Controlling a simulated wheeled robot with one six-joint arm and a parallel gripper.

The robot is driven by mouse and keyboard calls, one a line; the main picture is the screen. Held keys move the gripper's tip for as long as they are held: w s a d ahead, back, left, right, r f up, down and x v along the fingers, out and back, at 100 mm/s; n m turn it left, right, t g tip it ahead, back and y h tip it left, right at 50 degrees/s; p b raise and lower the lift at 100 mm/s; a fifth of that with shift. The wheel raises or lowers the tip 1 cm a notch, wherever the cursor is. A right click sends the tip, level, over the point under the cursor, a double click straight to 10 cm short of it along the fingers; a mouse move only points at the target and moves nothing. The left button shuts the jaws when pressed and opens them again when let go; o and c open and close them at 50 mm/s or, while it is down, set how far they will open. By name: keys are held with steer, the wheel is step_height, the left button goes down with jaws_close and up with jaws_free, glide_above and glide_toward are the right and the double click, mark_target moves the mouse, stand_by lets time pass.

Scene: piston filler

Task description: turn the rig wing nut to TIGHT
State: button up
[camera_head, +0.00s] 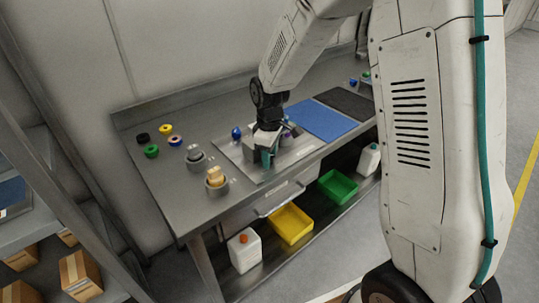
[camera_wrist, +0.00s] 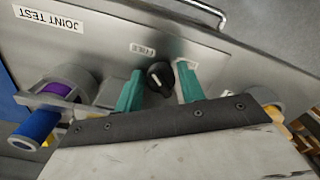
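My gripper (camera_wrist: 160,86) is open in the wrist view, with its two teal fingers apart on either side of a black knob (camera_wrist: 160,74). The knob has a white mark and sits on the grey metal plate. I cannot tell whether either finger touches it. No part is clearly recognisable as a wing nut, and no TIGHT marking is readable. A grey fixture (camera_wrist: 98,76) with a purple ring and blue cylinder (camera_wrist: 35,124) is at the left. In the head view my gripper (camera_head: 267,158) is low over the plate (camera_head: 240,156), hiding part of it.
A JOINT TEST label (camera_wrist: 48,18) is on the plate. On the bench, several coloured rings and a grey holder with a tan piece (camera_head: 216,175) stand left. A blue mat (camera_head: 322,121) lies right. Yellow (camera_head: 291,224) and green (camera_head: 338,186) trays are on the shelf below.

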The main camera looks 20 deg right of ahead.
steer(key=shift+c, duration=0.3)
steer(key=c, duration=0.6)
steer(key=shift+c, duration=0.2)
steer(key=shift+m, duration=0.3)
steer(key=m, duration=0.6)
steer(key=shift+a, duration=0.1)
steer(key=m, duration=0.6)
steer(key=shift+a+m, duration=0.1)
steer(key=shift+m, duration=0.3)
